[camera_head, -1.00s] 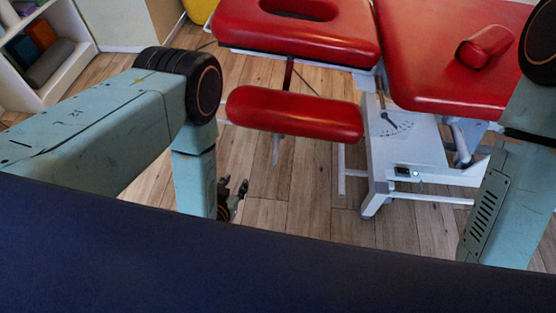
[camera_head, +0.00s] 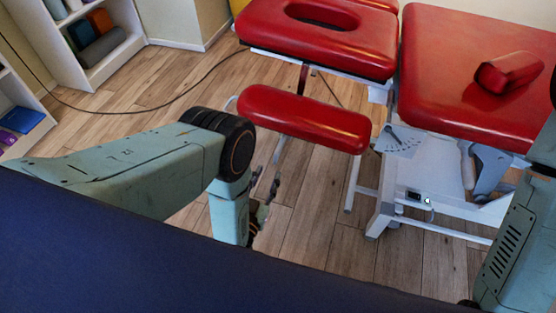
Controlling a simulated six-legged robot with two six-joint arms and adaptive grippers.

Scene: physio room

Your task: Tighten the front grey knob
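The red treatment table (camera_head: 450,62) stands ahead, with a red padded armrest (camera_head: 305,118) hanging low at its near left end. I cannot clearly make out a grey knob; a small grey fitting (camera_head: 280,150) shows under the armrest's left part. A dial plate with a dark lever (camera_head: 396,140) is on the white frame. My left gripper (camera_head: 267,178) points up and away just below the armrest's left end. Its two dark fingers are apart, with nothing seen between them. My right arm is at the right edge; its gripper's fingers are hidden below the picture.
A dark cable (camera_head: 150,111) runs across the wooden floor at the left. White shelves (camera_head: 115,60) with coloured blocks stand at the back left. A red bolster (camera_head: 508,72) lies on the table. The table's white legs (camera_head: 380,215) stand right of my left gripper. Floor between them is clear.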

